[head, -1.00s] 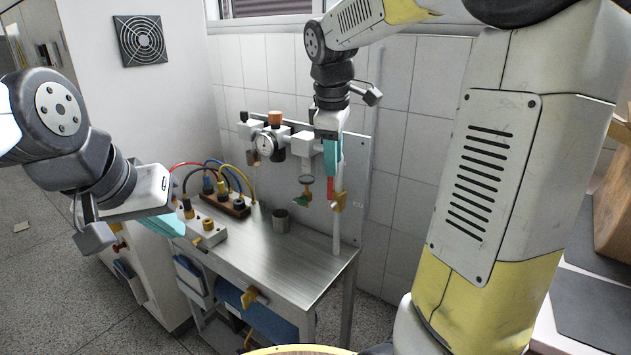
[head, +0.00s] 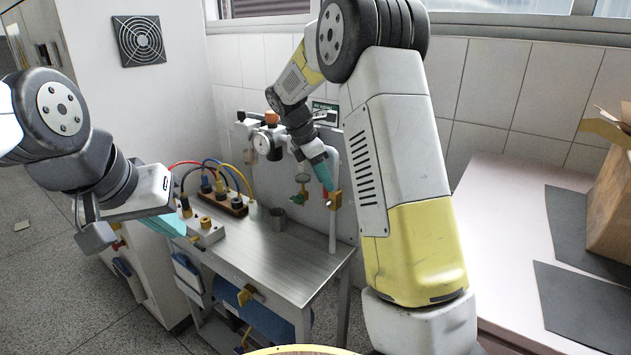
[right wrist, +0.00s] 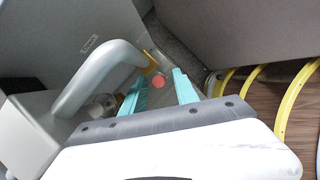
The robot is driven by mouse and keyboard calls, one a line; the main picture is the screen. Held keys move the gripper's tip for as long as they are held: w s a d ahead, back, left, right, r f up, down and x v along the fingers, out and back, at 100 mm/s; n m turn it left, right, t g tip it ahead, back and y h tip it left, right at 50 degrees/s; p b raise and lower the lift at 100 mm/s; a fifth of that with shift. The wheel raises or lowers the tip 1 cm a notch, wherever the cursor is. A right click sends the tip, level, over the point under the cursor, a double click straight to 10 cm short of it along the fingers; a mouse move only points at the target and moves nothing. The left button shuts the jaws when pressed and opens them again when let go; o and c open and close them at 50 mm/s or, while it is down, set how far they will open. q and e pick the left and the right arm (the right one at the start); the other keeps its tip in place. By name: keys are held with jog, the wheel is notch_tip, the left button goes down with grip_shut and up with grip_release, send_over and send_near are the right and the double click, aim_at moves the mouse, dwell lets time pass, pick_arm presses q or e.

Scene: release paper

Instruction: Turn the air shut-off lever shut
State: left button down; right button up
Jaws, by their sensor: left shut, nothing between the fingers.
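The brass shut-off valve (head: 335,200) sits on the pale vertical pipe (head: 333,230) at the right of the bench's back panel. In the right wrist view its yellow collar (right wrist: 150,66) shows, with the round red end of the lever (right wrist: 157,82) close by. My right gripper (head: 326,184) points down at the valve from the upper left. In the right wrist view its teal fingers (right wrist: 160,90) are apart, with the red end between them in the picture; contact cannot be told. My left gripper (head: 165,225) is shut and empty at the left.
A cardboard box (head: 608,200) lies far right.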

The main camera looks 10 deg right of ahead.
jog(key=shift+x, duration=0.85)
grip_shut()
dwell(0.8)
